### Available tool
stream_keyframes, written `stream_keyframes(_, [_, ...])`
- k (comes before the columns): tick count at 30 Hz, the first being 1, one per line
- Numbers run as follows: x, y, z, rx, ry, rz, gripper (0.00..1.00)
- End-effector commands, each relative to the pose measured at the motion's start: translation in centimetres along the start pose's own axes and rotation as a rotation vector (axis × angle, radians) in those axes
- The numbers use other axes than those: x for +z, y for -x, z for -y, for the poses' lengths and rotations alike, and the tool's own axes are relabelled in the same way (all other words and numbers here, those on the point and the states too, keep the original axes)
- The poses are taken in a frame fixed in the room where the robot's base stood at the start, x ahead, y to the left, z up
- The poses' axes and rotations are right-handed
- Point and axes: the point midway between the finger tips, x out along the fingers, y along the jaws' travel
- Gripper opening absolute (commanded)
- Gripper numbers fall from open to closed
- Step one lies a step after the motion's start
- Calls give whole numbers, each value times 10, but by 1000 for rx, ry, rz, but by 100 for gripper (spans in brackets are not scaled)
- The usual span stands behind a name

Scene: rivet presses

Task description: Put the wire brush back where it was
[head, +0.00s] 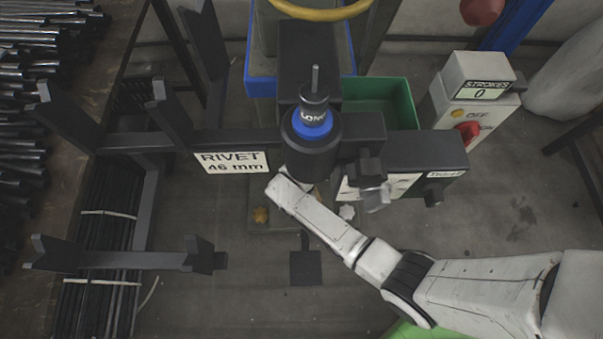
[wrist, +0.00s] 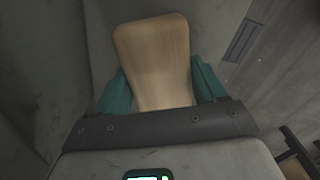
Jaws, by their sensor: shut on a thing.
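In the wrist view, the wire brush shows as a pale wooden piece (wrist: 155,50) with rounded corners. My gripper (wrist: 157,88) is shut on it, with one teal finger along each side. Only the wood shows; no bristles can be made out. In the head view, my white arm reaches in from the lower right to just under the press's black and blue head (head: 311,135). The gripper and the brush are hidden there behind the press head and my arm.
A black press beam crosses the middle, with a "RIVET 46 mm" sign (head: 232,162). A green bin (head: 380,95) stands behind it. A switch box (head: 475,95) reading "STROKES 0" is at the right. A rack of dark rods (head: 105,235) stands left. Open floor shows lower right of the press.

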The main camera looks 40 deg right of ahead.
Motion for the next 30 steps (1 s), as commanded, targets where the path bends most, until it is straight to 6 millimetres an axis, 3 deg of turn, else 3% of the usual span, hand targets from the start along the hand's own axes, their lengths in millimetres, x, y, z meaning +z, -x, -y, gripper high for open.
stream_keyframes(3, [0,-3,0,0,0,0,46])
stream_keyframes(4, [0,-3,0,0,0,0,71])
stream_keyframes(12, [0,-3,0,0,0,0,96])
stream_keyframes(20, [0,0,0,0,0,0,96])
stream_keyframes(30, [0,50,0,2,-1,-1,96])
